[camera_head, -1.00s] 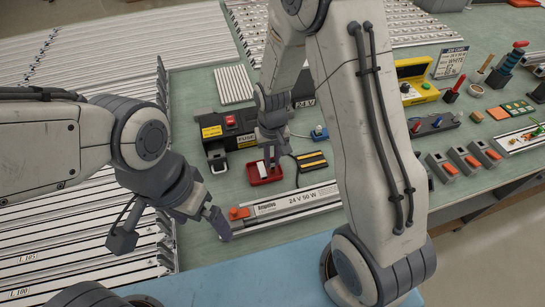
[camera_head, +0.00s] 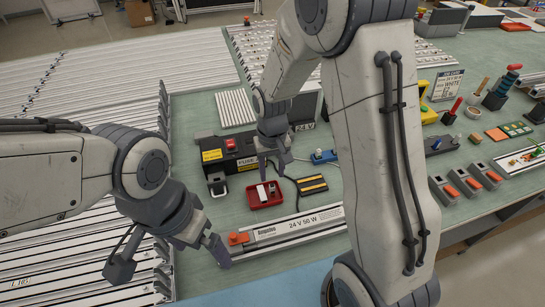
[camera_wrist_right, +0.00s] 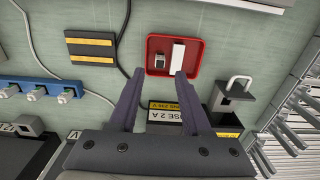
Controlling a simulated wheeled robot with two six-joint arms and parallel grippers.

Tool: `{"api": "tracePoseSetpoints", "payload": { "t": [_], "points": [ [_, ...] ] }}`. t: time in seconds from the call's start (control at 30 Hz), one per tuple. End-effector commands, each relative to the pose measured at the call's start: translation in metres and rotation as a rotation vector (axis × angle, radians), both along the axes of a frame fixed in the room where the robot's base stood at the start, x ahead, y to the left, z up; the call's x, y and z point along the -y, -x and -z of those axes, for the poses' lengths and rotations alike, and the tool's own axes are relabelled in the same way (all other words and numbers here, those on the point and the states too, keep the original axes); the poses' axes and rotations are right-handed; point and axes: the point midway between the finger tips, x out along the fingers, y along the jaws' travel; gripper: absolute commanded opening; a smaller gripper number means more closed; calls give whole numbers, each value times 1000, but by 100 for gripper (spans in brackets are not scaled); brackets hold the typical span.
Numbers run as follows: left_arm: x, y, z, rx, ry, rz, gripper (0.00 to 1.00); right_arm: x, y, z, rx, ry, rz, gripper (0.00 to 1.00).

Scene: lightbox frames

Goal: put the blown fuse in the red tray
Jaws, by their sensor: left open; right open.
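The red tray (camera_head: 281,199) lies on the green bench top, and it also shows in the right wrist view (camera_wrist_right: 194,71). In it are a white block (camera_wrist_right: 178,54) and, beside that, a small dark piece with pale ends (camera_wrist_right: 160,60), which looks like the fuse; its details are too small to read. My right gripper (camera_head: 273,170) is open and empty, above the tray's far side; in its wrist view the fingertips (camera_wrist_right: 157,77) are apart just below the tray. My left gripper (camera_head: 216,252) is open and empty, near the front left of the bench.
A black fuse box (camera_head: 230,147) with a red button stands behind the tray. A black-and-yellow striped block (camera_head: 312,185) lies right of the tray, a lamp bar (camera_head: 295,227) in front. A blue socket strip (camera_head: 324,157) and a cable are behind right.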

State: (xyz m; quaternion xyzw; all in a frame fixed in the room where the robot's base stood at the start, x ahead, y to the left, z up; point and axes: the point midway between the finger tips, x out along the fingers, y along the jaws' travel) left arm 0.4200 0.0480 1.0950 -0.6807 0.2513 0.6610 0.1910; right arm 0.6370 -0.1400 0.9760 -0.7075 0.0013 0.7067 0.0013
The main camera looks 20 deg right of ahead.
Motion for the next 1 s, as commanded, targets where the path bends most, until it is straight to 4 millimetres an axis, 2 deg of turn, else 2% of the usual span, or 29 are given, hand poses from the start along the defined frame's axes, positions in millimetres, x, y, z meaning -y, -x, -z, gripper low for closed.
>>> {"api": "tracePoseSetpoints", "payload": {
  "t": [0.03,0.2,0.4,0.47,0.57,0.73,0.8,0.9,1.0],
  "points": [
    [0,0,1,0,0,0,100,0,-1,-13,6,-1,0,48],
    [0,0,2,0,0,0,100,0,-1,-46,5,-1,0,48],
    [0,0,3,0,0,0,100,-1,1,-68,1,0,-2,48],
    [0,0,3,0,0,0,100,-7,6,-73,3,-2,-21,48],
    [0,0,2,0,0,0,100,-32,33,-88,10,-13,-110,48],
    [0,0,3,0,0,0,100,-81,120,-113,25,-46,-365,48],
    [0,0,3,0,0,0,100,-90,154,-117,28,-59,-462,48],
    [0,0,3,0,0,0,100,-94,192,-118,28,-75,-568,48],
    [0,0,3,0,0,0,100,-93,212,-118,28,-84,-626,48]
  ]
}}
